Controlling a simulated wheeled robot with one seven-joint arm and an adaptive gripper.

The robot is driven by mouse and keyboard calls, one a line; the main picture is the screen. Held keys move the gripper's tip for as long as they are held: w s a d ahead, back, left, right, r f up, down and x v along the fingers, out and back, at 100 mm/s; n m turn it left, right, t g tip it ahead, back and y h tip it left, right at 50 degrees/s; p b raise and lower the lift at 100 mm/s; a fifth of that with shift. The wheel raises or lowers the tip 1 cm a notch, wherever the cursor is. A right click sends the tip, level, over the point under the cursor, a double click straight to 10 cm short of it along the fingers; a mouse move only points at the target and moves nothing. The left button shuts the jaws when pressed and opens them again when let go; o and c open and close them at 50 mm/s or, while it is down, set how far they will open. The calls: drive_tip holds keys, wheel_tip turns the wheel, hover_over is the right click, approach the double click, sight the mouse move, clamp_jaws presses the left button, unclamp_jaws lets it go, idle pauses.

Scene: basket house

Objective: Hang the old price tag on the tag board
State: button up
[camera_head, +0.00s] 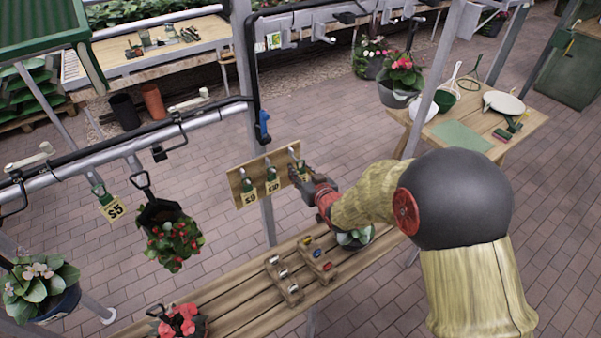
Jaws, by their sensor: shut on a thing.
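The wooden tag board (259,171) is fixed to a grey post, tilted in the picture. Two green-and-yellow price tags hang on its left (249,194) and middle (272,184) hooks. A third green-and-yellow tag (301,170) is at the board's right end, in front of or against it, by the right hook. My gripper (306,180) reaches in from the right and is shut on this third tag. The fingers partly cover the tag, so I cannot tell whether its loop is on the hook. Another price tag (112,207), marked $5, hangs on the rail at left.
A slatted wooden bench (230,312) below the board holds small racks (285,281) and a potted plant (355,237) under my arm. A hanging flower basket (168,228) is at left. A blue-handled tool (263,126) hangs close above the board.

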sight(291, 159)
drive_tip(key=shift+w, duration=0.1)
idle(0.3)
drive_tip(key=shift+w+a+b, duration=0.55)
drive_tip(key=shift+w+a, duration=0.15)
drive_tip(key=shift+w, duration=0.35)
drive_tip(key=shift+w+a, duration=0.1)
drive_tip(key=shift+w+a+r+b, duration=0.1)
drive_tip(key=shift+b, duration=0.3)
drive_tip(key=shift+w+a+r+b, duration=0.15)
drive_tip(key=shift+w+r+b, duration=0.1)
drive_tip(key=shift+b, duration=0.1)
drive_tip(key=shift+w, duration=0.1)
drive_tip(key=shift+w+f, duration=0.1)
drive_tip(key=shift+f, duration=0.15)
